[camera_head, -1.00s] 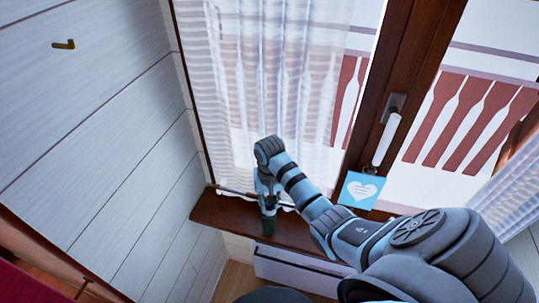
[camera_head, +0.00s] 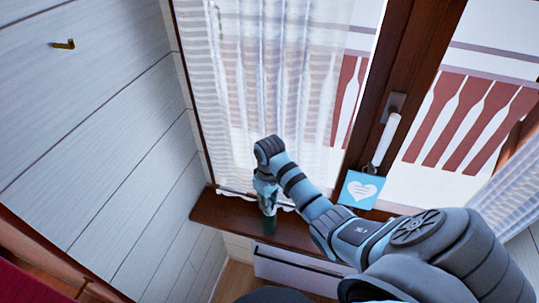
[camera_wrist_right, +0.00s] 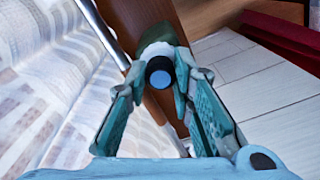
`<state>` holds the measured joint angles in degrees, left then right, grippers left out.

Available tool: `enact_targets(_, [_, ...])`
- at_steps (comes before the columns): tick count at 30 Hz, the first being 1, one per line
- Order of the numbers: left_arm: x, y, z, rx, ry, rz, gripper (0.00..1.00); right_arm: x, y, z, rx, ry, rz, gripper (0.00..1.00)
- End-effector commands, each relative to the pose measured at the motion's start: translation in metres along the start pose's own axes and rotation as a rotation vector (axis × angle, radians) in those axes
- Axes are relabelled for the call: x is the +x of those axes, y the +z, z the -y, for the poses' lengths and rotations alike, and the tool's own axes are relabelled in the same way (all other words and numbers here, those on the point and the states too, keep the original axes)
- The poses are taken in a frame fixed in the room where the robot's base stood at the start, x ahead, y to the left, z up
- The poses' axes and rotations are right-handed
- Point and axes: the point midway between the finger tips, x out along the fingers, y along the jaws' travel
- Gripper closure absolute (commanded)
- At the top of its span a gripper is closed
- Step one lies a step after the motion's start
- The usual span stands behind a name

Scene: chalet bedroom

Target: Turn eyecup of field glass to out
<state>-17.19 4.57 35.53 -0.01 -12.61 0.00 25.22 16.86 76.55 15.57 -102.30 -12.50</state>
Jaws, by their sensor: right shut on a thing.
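The field glass (camera_head: 269,226) is a small dark green thing standing on the wooden windowsill, below my right gripper. In the right wrist view its green body (camera_wrist_right: 158,36) shows between the far fingertips, with the round black eyecup (camera_wrist_right: 159,65) and a blue lens facing the camera. My right gripper (camera_head: 267,203) points down at it from above. In the right wrist view its teal fingers (camera_wrist_right: 165,90) are closed in on both sides of the eyecup and hold it. The fingertips hide part of the body. My left gripper is not in view.
The brown windowsill (camera_head: 222,215) runs below a sheer white curtain (camera_head: 270,80), close behind the gripper. A metal rod (camera_wrist_right: 103,30) passes near the left finger. A blue heart tag (camera_head: 361,190) hangs by the window handle (camera_head: 386,138). A white plank wall (camera_head: 100,130) stands left.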

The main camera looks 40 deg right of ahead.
Motion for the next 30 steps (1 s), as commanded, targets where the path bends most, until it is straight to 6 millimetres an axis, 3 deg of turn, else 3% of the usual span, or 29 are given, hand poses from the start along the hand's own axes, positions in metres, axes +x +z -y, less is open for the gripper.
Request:
enact_targets(16, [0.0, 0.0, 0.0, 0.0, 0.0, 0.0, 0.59, 0.0002, 0.0001, 0.0004, -0.03, -0.001, 0.0, 1.0])
enact_targets(17, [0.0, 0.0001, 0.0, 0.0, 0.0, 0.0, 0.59, 0.0002, 0.0001, 0.0004, -0.03, -0.001, 0.0, 0.75])
enact_targets(20, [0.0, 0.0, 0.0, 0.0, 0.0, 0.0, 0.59, 0.0001, 0.0001, 0.0003, -0.03, -0.001, 0.0, 0.59])
enact_targets(30, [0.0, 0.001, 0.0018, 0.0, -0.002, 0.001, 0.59, 0.0001, 0.0, 0.0001, -0.03, 0.0, 0.0, 0.57])
